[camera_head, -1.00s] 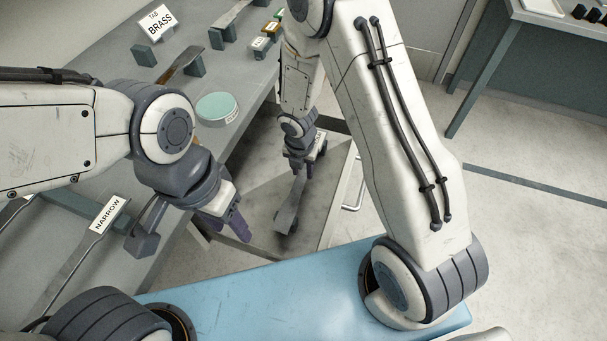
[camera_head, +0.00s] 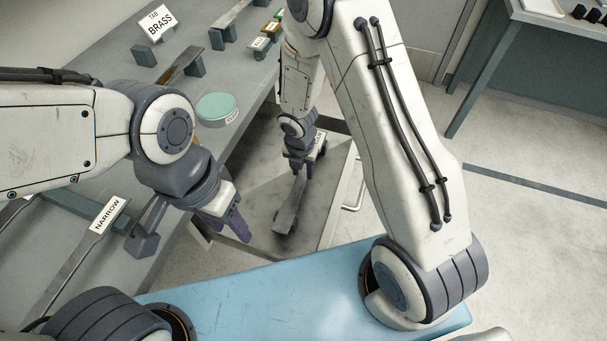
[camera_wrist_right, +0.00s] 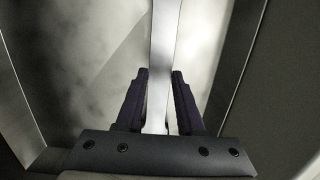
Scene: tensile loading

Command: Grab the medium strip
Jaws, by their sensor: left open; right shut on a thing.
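A flat grey metal strip (camera_head: 289,205) is held by my right gripper (camera_head: 299,166) beyond the table's edge. It widens toward its near end, where a dark piece shows. In the right wrist view the strip (camera_wrist_right: 164,60) runs between the two dark fingers (camera_wrist_right: 160,88), which are shut on it. A white label by the right gripper is too small to read. My left gripper (camera_head: 230,226) is open and empty, fingers pointing down, to the left of the held strip. Another strip, labelled NARROW (camera_head: 108,214), lies at the lower left.
The grey table (camera_head: 95,60) carries a TAB BRASS sign (camera_head: 157,23), a brass-coloured strip (camera_head: 182,64) on dark blocks, and a round green-topped item (camera_head: 217,107). A blue surface (camera_head: 270,300) lies in front. A second table (camera_head: 565,35) stands at the far right.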

